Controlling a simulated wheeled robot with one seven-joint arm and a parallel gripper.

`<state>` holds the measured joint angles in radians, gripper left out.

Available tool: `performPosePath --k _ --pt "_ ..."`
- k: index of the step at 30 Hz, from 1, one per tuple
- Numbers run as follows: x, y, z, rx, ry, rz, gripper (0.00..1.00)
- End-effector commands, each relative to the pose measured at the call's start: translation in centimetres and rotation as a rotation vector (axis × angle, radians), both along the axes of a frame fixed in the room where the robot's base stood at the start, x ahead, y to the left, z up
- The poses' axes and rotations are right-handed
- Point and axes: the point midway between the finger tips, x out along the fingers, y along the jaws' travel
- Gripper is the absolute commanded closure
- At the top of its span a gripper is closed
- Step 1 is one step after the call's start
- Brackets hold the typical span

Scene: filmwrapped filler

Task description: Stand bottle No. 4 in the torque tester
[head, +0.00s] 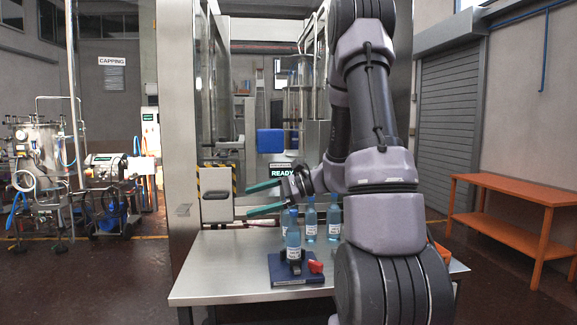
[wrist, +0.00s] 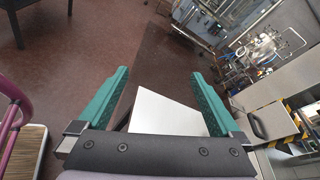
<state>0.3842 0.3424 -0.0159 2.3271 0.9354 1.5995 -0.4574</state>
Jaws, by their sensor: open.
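Several blue bottles with white labels stand on the steel table (head: 215,270). One bottle (head: 293,238) stands upright on a dark blue base (head: 286,275) with black jaws around its foot and a red handle, which looks like the torque tester. Two bottles (head: 310,222) (head: 334,220) stand behind it to the right, and part of another shows behind it. The label numbers are too small to read, so I cannot tell which is No. 4. My gripper (head: 249,201) is open and empty, pointing left above and behind the bottles. Its green fingers also show wide apart in the wrist view (wrist: 160,75).
A steel-framed machine (head: 180,120) with a READY display (head: 282,171) rises behind the table. A grey box (head: 215,195) with striped edging sits left of my fingers. An orange bench (head: 515,190) stands at the right. The table's left front is clear.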

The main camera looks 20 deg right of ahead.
Motion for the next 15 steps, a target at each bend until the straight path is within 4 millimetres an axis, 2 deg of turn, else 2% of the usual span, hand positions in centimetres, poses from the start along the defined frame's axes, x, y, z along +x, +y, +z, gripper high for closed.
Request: performPosePath --k 1,6,11,15 --pt "-1.8 1.4 1.5 -0.080 -0.037 0.074 0.00" --pt "-7.8 3.7 4.0 -0.372 -0.146 0.283 0.00" --pt "-12.4 3.7 5.8 -0.667 -0.284 0.420 0.00" --pt "-15.5 2.5 7.6 -0.929 -0.436 0.490 0.00"
